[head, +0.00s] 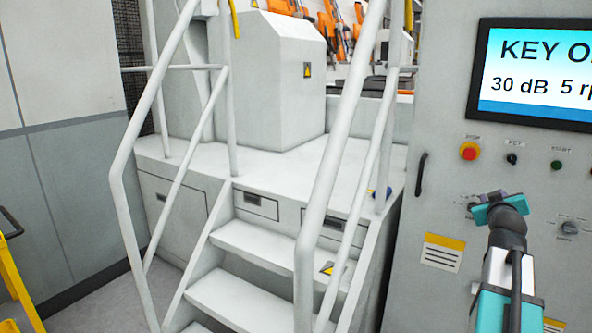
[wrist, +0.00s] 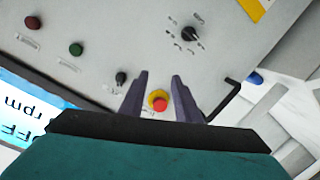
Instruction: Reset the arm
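My arm (head: 500,290) reaches in from the lower right of the head view toward a grey control panel. My gripper (wrist: 159,76) is open and empty, with its two dark fingers apart. In the wrist view a red button on a yellow ring (wrist: 158,101) shows between the fingers; I cannot tell how far off it is. The same button (head: 469,151) is in the head view, above and left of the gripper (head: 487,197). A black rotary selector (wrist: 190,33) lies beyond the fingertips in the wrist view; the gripper partly covers it in the head view.
The panel (head: 432,215) carries a screen (head: 545,75), a black switch (head: 511,159), a green button (head: 556,165) and another knob (head: 570,228). White stairs with handrails (head: 335,150) stand left of it. A yellow frame (head: 10,285) is at the far left.

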